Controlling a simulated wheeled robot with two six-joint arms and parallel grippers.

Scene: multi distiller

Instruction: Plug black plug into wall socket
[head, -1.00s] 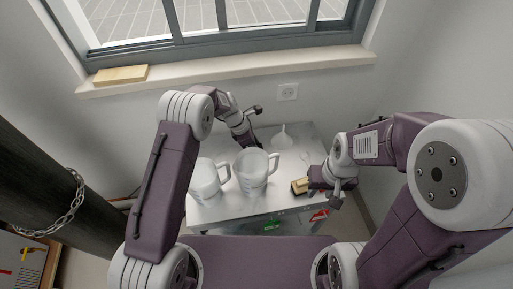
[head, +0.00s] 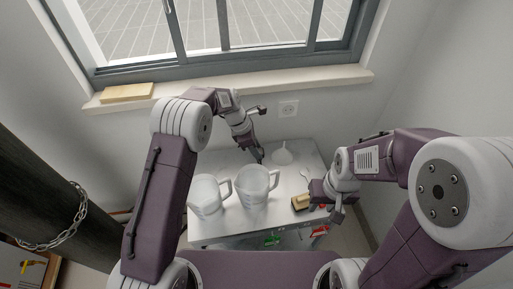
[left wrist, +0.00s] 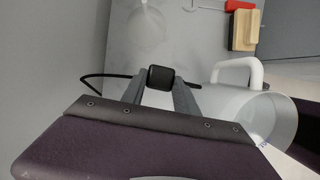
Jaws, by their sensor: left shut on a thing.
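The wall socket (head: 288,108) is a white plate on the wall below the window sill, above the back of the metal table. My left gripper (head: 258,154) is over the back of the table, below and left of the socket and apart from it. In the left wrist view my left gripper (left wrist: 160,90) is shut on the black plug (left wrist: 160,77), held between its fingertips. A black cable (left wrist: 95,78) loops out to the left of the plug. The plug's pins cannot be made out. My right gripper (head: 338,208) hangs at the table's right front; its jaws are unclear.
Two clear pitchers (head: 257,184) (head: 207,194) stand on the table (head: 243,222). A white funnel (head: 283,154) lies at the back, near the left gripper. A wooden block (head: 301,203) sits beside the right gripper. The window sill (head: 215,89) juts out above the socket.

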